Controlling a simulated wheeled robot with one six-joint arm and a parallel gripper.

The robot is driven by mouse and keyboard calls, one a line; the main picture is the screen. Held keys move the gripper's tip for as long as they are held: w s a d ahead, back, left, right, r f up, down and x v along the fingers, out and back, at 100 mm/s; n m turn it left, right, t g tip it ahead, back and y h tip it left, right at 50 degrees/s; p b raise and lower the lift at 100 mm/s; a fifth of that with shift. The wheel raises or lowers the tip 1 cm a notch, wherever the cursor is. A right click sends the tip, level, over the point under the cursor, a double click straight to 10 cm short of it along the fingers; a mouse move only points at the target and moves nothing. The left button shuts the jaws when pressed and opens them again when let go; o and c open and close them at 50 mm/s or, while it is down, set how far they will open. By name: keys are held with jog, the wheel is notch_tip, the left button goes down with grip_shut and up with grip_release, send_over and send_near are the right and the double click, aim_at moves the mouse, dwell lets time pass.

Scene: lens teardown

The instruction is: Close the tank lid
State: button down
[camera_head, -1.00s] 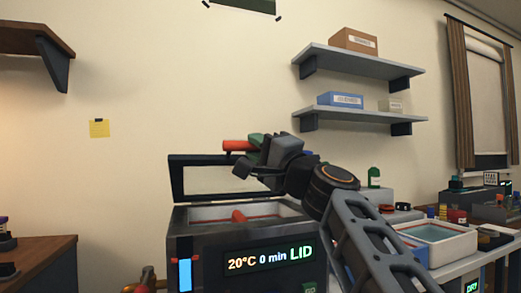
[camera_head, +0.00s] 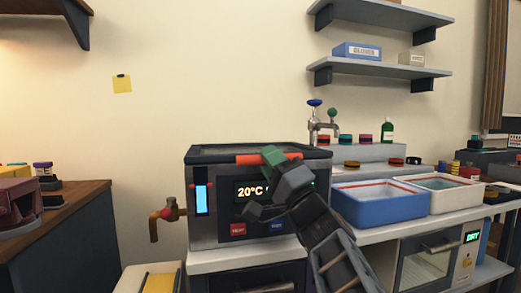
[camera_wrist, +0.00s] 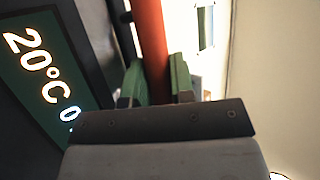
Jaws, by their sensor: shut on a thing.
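The tank (camera_head: 208,225) is a dark box with a lit display reading 20°C, partly hidden behind my gripper. Its dark-framed lid (camera_head: 225,151) lies down over the top and looks level; a small gap at the front cannot be ruled out. The lid's orange-red handle (camera_head: 247,159) runs along the front edge. My gripper (camera_head: 272,156) is at the handle, its green fingers shut on it. In the wrist view the red handle (camera_wrist: 150,40) passes between the green fingers (camera_wrist: 160,82), and the display (camera_wrist: 40,70) is on the left.
A tap with a red knob (camera_head: 170,214) sticks out from the tank's left side. A blue tray (camera_head: 380,206) and a white tray (camera_head: 440,196) stand to the right. Faucets (camera_head: 318,122) rise behind. A wooden-topped bench (camera_head: 75,204) is at the left, with a gap between.

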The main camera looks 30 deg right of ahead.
jog(key=shift+w+d+f, duration=0.1)
jog(key=shift+f, duration=0.25)
jog(key=c, duration=1.3)
grip_release()
jog(key=shift+o, duration=0.2)
jog(key=shift+f, duration=0.1)
